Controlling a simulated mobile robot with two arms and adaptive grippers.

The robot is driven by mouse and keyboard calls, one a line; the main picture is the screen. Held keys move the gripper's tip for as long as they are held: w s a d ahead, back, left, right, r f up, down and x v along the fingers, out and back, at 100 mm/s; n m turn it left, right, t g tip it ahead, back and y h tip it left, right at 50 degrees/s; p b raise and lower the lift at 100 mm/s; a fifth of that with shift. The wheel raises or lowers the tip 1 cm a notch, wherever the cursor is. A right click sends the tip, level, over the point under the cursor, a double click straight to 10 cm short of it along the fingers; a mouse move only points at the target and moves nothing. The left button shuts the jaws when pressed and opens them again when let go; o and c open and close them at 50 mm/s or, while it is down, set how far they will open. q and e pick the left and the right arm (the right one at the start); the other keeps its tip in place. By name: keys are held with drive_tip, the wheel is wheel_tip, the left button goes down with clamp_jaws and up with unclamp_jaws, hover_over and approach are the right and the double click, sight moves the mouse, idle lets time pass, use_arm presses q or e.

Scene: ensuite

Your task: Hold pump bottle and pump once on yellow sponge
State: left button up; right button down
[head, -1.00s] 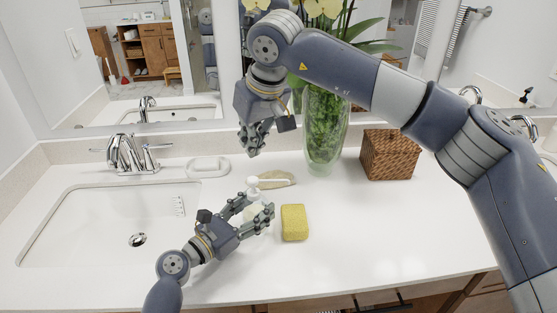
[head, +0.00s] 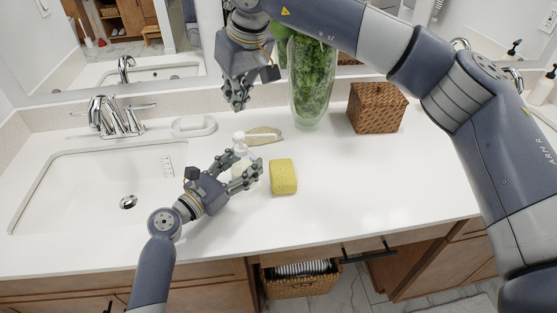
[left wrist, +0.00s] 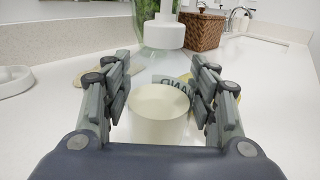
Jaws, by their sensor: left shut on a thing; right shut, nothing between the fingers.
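The white pump bottle (head: 240,140) stands upright on the counter, its pump head showing above my left gripper's fingers. In the left wrist view its pale body (left wrist: 159,112) sits between the fingers and its white pump head is at the top. My left gripper (head: 247,176) is shut on the bottle's body. The yellow sponge (head: 284,177) lies flat on the counter just right of my left gripper, apart from the bottle. In the left wrist view the sponge is mostly hidden. My right gripper (head: 237,96) is shut and empty, high above the counter behind the bottle.
A brush (head: 264,136) lies behind the bottle. A glass vase with greenery (head: 310,85) and a wicker box (head: 377,107) stand at the back. A white soap dish (head: 194,126) and the sink (head: 90,185) are to the left. The counter right of the sponge is clear.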

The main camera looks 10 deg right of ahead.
idle(0.3)
use_arm(q)
drive_tip(key=o, duration=1.4)
drive_tip(key=v, duration=1.2)
drive_tip(key=shift+s+a, duration=0.1)
